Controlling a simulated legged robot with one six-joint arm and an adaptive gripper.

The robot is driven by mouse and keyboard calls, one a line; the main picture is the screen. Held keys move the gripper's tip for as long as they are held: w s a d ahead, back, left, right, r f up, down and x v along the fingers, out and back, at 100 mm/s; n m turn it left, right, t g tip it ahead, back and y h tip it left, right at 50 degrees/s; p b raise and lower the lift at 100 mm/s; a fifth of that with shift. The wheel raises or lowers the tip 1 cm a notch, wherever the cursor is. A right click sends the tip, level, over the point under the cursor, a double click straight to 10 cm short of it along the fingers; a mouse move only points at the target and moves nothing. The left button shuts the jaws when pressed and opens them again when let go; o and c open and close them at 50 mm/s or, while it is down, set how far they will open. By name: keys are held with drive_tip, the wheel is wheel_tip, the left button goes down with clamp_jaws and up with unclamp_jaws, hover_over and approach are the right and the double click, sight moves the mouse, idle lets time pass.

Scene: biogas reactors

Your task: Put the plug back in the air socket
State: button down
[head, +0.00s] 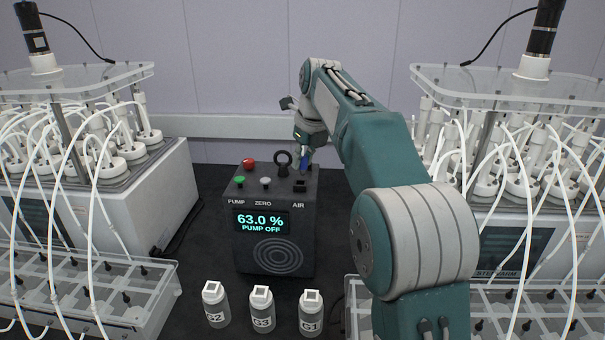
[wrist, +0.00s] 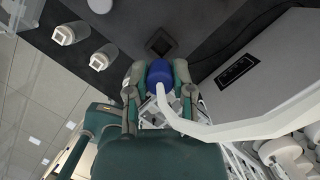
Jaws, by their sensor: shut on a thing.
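My gripper (head: 307,143) is above the back right of the dark control box (head: 250,225), shut on a blue plug. The blue plug (wrist: 160,73) sits between the two fingers in the wrist view, with a white tube (wrist: 235,128) running from it to the right. In the head view only a small blue part of the plug (head: 303,160) shows. The air socket (head: 299,186) is a dark square behind the AIR label. A dark square opening, seemingly this socket (wrist: 160,43), shows just beyond the plug in the wrist view. The plug appears apart from it.
The box has a red button (head: 249,163), a green button (head: 239,180), and a display reading 63.0 % PUMP OFF. Three bottles (head: 262,310) stand in front. Reactor racks with white tubes (head: 95,165) flank the box on both sides.

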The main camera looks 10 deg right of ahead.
drive_tip(key=shift+w+a+f, duration=0.15)
drive_tip(key=shift+w+f, duration=0.1)
drive_tip(key=shift+f, duration=0.1)
drive_tip(key=x, duration=0.3)
drive_tip(key=shift+s+a+f, duration=0.1)
drive_tip(key=shift+s+f, duration=0.05)
drive_tip(key=shift+d+f, duration=0.3)
drive_tip(key=shift+f, duration=0.05)
drive_tip(key=shift+c, duration=2.4)
unclamp_jaws()
drive_tip(key=shift+a+r, duration=0.1)
